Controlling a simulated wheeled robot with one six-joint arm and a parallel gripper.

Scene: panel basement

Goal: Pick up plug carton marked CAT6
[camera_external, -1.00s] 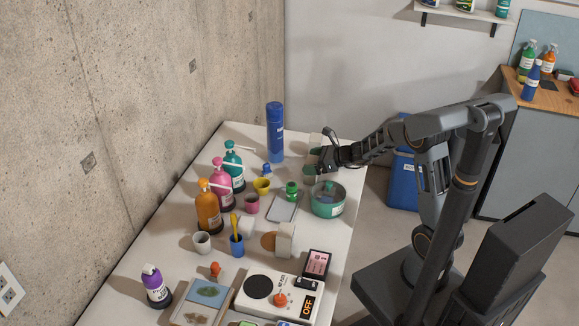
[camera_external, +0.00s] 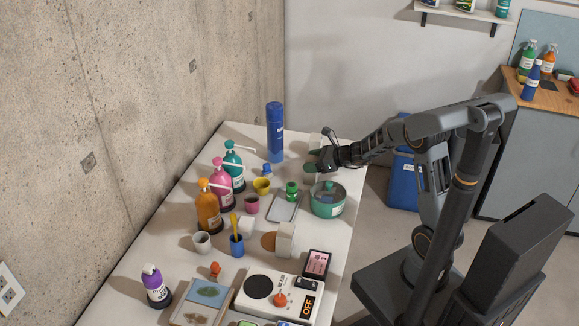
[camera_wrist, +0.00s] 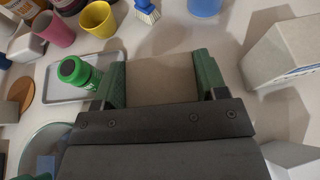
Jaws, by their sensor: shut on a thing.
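My gripper (camera_external: 311,161) is at the far right part of the table, its green fingers closed on a plain beige-grey carton. In the wrist view the carton (camera_wrist: 162,82) sits between the two green fingers of my gripper (camera_wrist: 164,78), touching both. No CAT6 marking can be read on the face that shows, so I cannot confirm the label. In the outside view my gripper mostly hides this carton. I cannot tell whether it is clear of the table.
A pale box (camera_wrist: 285,55) stands right of my gripper in the wrist view. A green bottle (camera_wrist: 75,70) on a grey tray (camera_wrist: 60,91) is close to the left finger. A green pot (camera_external: 328,201) and blue spray can (camera_external: 275,135) stand nearby. Several cups and pump bottles crowd the table's left.

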